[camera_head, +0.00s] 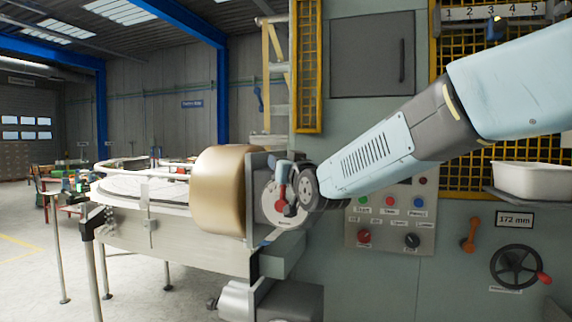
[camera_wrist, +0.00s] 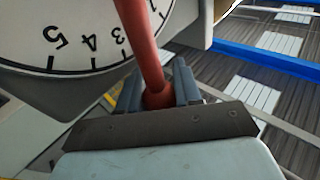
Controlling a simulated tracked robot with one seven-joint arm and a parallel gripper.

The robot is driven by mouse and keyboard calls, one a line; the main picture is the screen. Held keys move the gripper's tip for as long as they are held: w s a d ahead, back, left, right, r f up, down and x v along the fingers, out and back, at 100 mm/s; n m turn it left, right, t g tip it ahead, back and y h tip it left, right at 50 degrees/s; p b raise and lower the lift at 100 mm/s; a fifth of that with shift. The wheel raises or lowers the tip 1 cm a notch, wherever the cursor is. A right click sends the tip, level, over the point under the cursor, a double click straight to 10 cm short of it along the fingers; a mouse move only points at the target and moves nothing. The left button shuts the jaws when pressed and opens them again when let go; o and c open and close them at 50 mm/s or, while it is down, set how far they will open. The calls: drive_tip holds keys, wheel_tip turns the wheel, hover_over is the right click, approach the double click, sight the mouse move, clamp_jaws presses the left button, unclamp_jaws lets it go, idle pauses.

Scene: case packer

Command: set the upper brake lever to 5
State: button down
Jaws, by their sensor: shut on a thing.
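The brake lever (camera_head: 281,190) is a red handle at a white round dial (camera_head: 270,207), beside the big tan roll in the head view. In the wrist view the lever (camera_wrist: 143,45) is a red rod crossing the dial (camera_wrist: 70,25). The numbers 5 and 4 show upside down to the left of the rod. Other marks beside it are partly covered, so I cannot read its exact setting. My gripper (camera_wrist: 158,92) is shut on the lever's end, one finger on each side; it also shows in the head view (camera_head: 290,188).
The tan roll (camera_head: 218,190) is left of the dial. A control panel (camera_head: 390,222) with buttons, an orange lever (camera_head: 469,235) and a black handwheel (camera_head: 518,266) are on the machine to the right. A numbered scale (camera_head: 492,12) is at the top right.

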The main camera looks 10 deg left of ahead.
drive_tip(key=shift+w+d, duration=0.1)
drive_tip(key=shift+d, duration=0.05)
drive_tip(key=c, duration=0.8)
unclamp_jaws()
drive_tip(key=v, duration=1.4)
